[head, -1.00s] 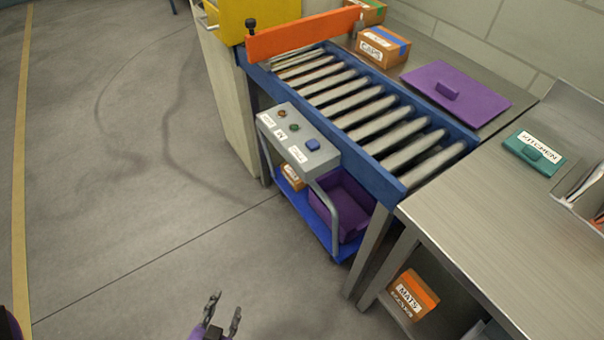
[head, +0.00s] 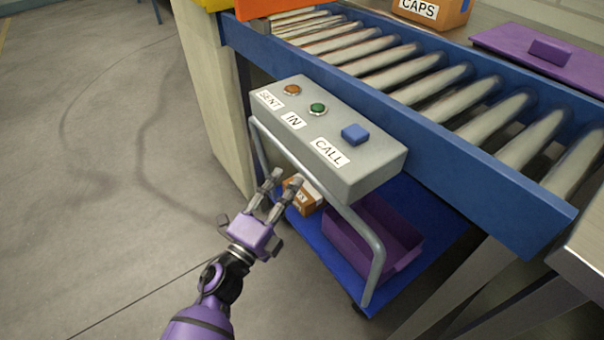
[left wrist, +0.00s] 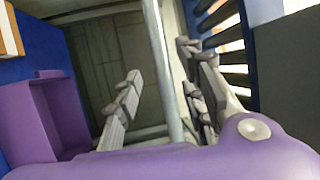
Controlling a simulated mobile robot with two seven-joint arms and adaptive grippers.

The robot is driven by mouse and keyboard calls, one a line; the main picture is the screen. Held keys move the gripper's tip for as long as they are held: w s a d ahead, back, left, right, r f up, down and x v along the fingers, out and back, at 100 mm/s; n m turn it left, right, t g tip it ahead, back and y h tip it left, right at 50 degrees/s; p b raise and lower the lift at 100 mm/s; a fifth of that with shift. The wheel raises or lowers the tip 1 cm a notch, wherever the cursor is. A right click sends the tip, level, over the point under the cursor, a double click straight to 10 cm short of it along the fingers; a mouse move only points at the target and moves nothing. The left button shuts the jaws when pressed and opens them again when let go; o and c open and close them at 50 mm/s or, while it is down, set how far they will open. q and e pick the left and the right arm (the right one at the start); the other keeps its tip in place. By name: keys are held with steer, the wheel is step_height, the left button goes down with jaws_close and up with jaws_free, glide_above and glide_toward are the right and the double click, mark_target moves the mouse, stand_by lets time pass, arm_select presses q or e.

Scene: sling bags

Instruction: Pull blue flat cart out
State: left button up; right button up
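The blue flat cart (head: 325,238) stands low under the roller conveyor, with a bent grey tube handle (head: 345,210) at its front. A purple bin (head: 375,235) and a small brown box (head: 303,196) sit on its deck. My left gripper (head: 286,176) is open beside the handle, below the grey button panel. In the left wrist view, the grey handle bar (left wrist: 166,75) appears between the two spread fingers (left wrist: 163,90); I cannot tell whether they touch it. The purple bin (left wrist: 45,118) shows at the left there. My right gripper is not in view.
A grey button panel (head: 345,150) with labels SENT, IN and CALL overhangs the handle. The blue conveyor frame (head: 480,185) and a metal table (head: 585,255) stand at the right. The floor (head: 90,200) at the left is clear.

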mark_target(302, 168)
arm_select(q)
steer(key=x, duration=0.7)
steer(key=shift+b, duration=0.4)
steer(key=shift+c, duration=0.5)
jaws_close()
